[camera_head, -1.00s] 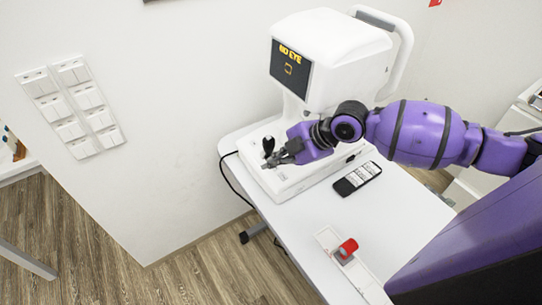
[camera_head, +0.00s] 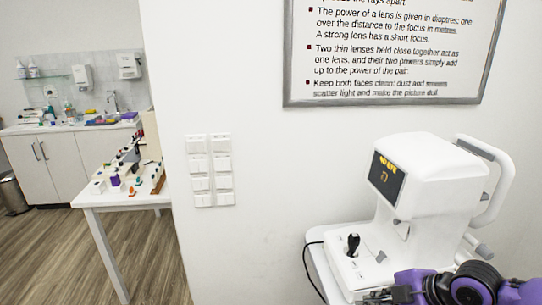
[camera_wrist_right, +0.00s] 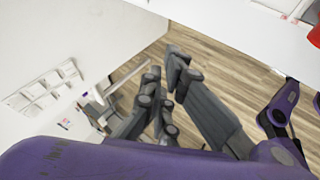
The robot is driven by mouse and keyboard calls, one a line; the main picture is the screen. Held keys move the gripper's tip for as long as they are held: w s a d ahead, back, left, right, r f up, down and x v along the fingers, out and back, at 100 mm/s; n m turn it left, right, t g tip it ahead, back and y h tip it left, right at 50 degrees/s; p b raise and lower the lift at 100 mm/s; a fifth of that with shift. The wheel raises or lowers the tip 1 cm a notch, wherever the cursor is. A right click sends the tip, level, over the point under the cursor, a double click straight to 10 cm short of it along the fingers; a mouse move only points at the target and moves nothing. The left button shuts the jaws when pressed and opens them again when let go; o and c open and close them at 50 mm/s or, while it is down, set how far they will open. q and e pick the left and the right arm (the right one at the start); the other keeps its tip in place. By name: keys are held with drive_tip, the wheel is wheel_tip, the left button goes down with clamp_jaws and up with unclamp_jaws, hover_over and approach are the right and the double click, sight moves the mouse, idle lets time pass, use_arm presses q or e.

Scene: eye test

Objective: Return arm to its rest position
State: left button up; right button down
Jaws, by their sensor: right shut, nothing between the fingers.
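My right arm comes in from the lower right in the head view. Its gripper (camera_head: 376,297) is at the bottom edge, partly cut off, below and apart from the black joystick (camera_head: 353,243). The joystick stands upright on the base of the white eye-test device (camera_head: 440,175). In the right wrist view the grey fingers (camera_wrist_right: 167,72) hold nothing and point over the wooden floor. My left gripper is not in view.
The device stands on a white table (camera_head: 318,268) against the wall. Wall switches (camera_head: 210,170) and a framed poster (camera_head: 390,55) are on the wall. A cluttered white table (camera_head: 98,199) and a counter (camera_head: 55,160) are at the left. A red object (camera_wrist_right: 315,36) shows at the wrist view's right edge.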

drive_tip(key=s+a+f+m+t, duration=0.1)
drive_tip(key=s+a+f+m, duration=0.3)
drive_tip(key=f, duration=0.3)
drive_tip(key=s+a+f+m+t, duration=0.1)
drive_tip(key=s+f+m, duration=0.2)
drive_tip(key=s+f, duration=0.35)
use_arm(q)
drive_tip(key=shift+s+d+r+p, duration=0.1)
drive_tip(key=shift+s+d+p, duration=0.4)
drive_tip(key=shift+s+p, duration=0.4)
use_arm(e)
drive_tip(key=s+f+m+h, duration=0.2)
drive_tip(key=s+f+m, duration=0.3)
drive_tip(key=s, duration=0.5)
drive_tip(key=s+f+m+h, duration=0.3)
drive_tip(key=s+f+m, duration=0.2)
drive_tip(key=s, duration=0.5)
drive_tip(key=shift+s+d+m+t, duration=0.2)
drive_tip(key=shift+m+t, duration=0.1)
drive_tip(key=shift+m, duration=0.7)
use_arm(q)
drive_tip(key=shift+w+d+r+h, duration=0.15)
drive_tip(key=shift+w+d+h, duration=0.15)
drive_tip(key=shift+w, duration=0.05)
